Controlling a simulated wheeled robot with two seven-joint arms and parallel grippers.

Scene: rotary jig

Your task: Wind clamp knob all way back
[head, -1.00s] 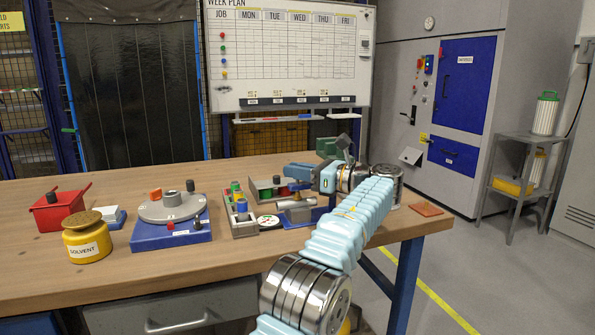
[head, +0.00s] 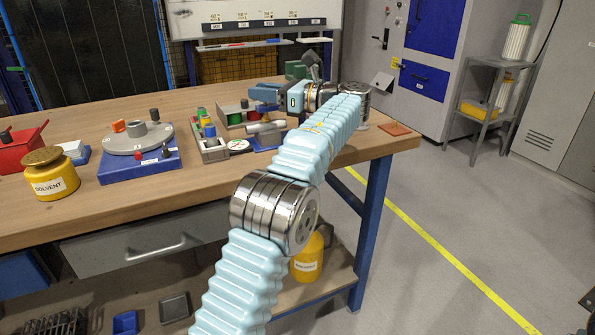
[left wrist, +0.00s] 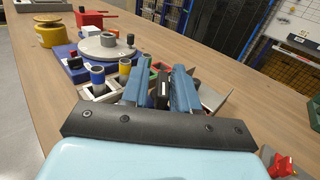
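The rotary jig has a blue base (head: 113,172) and a round grey plate (head: 125,143). A black knob (head: 154,114) stands at the plate's back edge, and an orange block (head: 118,126) is beside it. Which knob is the clamp knob is unclear. The jig also shows in the left wrist view (left wrist: 105,49). My left gripper (head: 264,94) is well right of the jig, near the small parts trays. Its blue fingers (left wrist: 158,92) are apart; a dark thing shows between them, not clearly gripped. My right gripper is out of view.
A yellow solvent pot (head: 52,178) and a red box (head: 18,150) stand left of the jig. Grey trays (head: 212,150) with coloured cylinders lie between jig and gripper. A green vise (head: 298,69) is behind. Bare wood runs along the bench front (head: 110,208).

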